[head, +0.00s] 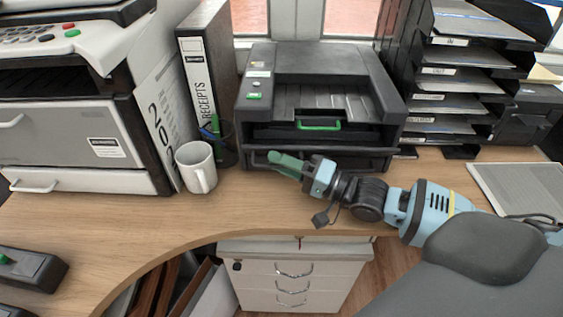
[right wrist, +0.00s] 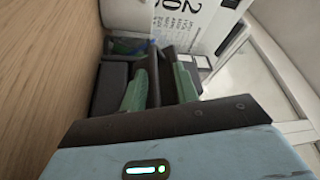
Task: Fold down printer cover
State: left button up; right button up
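The black printer (head: 320,62) stands at the back middle of the counter, with an open front bay and a green handle (head: 318,125) across it. I cannot tell for sure which panel is its cover. My right gripper (head: 288,163), with green fingers, is at the printer's lower front edge, low above the counter. In the right wrist view, the gripper (right wrist: 158,85) has its fingers apart, with a dark edge between them. Whether they touch it is unclear. My left gripper is out of view.
A white mug (head: 196,166) and a dark pen cup (head: 222,146) stand left of the printer, beside the receipts binder (head: 207,80). A larger white printer (head: 70,120) is at the left. Paper trays (head: 455,75) stand at the right. The counter's front middle is clear.

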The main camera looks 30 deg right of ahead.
jog(key=shift+v, duration=3.9)
jog(key=shift+d, duration=0.1)
